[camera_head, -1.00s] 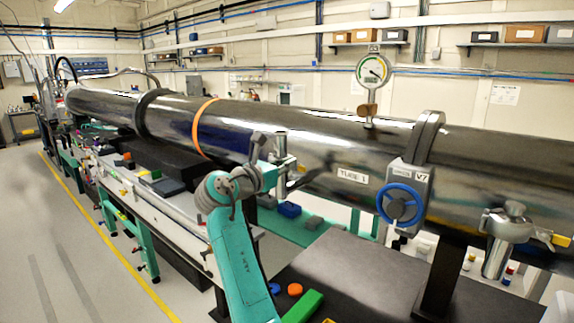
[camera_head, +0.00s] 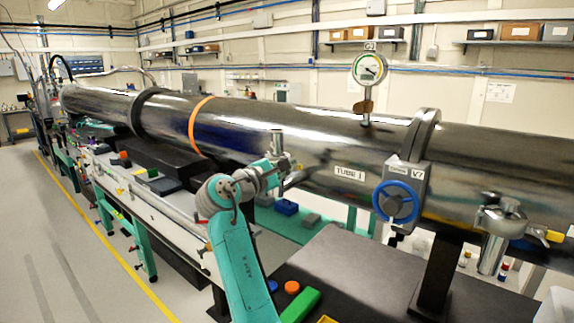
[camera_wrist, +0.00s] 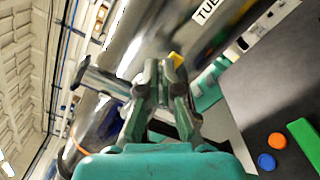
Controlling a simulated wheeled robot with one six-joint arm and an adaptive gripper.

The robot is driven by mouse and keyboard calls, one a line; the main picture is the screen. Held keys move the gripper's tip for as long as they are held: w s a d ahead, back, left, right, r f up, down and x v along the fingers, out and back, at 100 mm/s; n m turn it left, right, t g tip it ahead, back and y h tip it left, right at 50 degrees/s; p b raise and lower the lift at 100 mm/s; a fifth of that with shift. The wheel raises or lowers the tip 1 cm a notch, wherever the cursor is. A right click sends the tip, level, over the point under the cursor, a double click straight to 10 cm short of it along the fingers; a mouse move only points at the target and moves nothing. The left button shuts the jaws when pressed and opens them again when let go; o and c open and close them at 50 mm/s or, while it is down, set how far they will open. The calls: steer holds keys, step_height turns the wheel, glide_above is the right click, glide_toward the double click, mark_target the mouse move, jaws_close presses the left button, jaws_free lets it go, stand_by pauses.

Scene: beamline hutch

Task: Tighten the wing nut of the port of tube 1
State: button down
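Tube 1 is the long shiny metal tube (camera_head: 320,135) with a "TUBE 1" label (camera_head: 349,174). A small metal port fitting (camera_head: 277,146) stands at its near side, left of the label. A yellow piece, seemingly its wing nut, shows in the wrist view (camera_wrist: 176,60) beside my fingertips. In the head view my gripper (camera_head: 283,166) is small and partly hidden by my wrist.
A blue-wheeled valve marked V7 (camera_head: 397,202) and a gauge (camera_head: 369,69) are on the tube to the right. Another port (camera_head: 503,218) with a yellow nut (camera_head: 554,237) is farther right. A dark table (camera_head: 345,262) holds orange, blue and green pieces.

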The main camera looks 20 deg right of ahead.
steer(key=shift+f+m, duration=0.4)
steer(key=shift+m, duration=1.9)
steer(key=shift+f+m, duration=0.35)
steer(key=shift+m, duration=1.95)
steer(key=shift+f+m, duration=0.4)
steer(key=shift+m, duration=1.9)
steer(key=shift+a, duration=0.1)
steer(key=c, duration=1.6)
jaws_free()
steer(key=shift+c, duration=0.2)
steer(key=v, duration=1.2)
